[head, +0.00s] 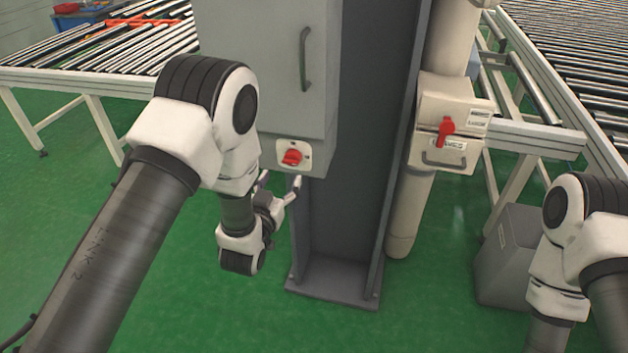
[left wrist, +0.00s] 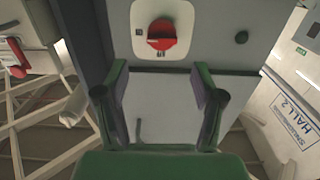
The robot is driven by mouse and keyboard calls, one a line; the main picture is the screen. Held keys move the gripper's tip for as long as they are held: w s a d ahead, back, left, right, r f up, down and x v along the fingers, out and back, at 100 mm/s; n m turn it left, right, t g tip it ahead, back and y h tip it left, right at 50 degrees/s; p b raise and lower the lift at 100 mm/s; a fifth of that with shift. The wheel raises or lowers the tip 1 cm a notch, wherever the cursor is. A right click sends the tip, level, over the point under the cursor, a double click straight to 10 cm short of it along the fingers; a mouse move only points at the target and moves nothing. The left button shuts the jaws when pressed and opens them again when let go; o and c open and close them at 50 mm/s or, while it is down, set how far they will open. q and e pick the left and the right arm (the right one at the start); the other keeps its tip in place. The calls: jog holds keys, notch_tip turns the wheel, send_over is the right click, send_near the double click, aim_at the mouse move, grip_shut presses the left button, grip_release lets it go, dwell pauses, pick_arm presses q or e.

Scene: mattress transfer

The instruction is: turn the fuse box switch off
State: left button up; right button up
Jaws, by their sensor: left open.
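A red rotary switch (head: 291,157) sits on a white plate low on the front of a tall grey cabinet (head: 262,65). The switch also shows in the left wrist view (left wrist: 162,38), beyond and between the fingertips. To the right, a smaller beige box (head: 425,145) on a pipe carries a red lever (head: 446,131) and a partly readable label. My left gripper (head: 280,182) is open and empty, just below the rotary switch, apart from it; its two fingers (left wrist: 160,82) also show in the left wrist view. My right gripper is out of view.
A dark grey column (head: 375,120) with a foot plate stands right of the cabinet. Roller conveyors (head: 90,45) are at the back left and right. A grey bin (head: 505,255) stands at the lower right. The green floor in front is clear.

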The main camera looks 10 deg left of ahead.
aim_at(290, 162)
pick_arm(q)
jog(key=w, duration=0.5)
jog(key=w+p, duration=0.1)
jog(key=w, duration=0.2)
jog(key=shift+a+f, duration=0.1)
jog(key=shift+f, duration=0.15)
jog(key=c, duration=1.2)
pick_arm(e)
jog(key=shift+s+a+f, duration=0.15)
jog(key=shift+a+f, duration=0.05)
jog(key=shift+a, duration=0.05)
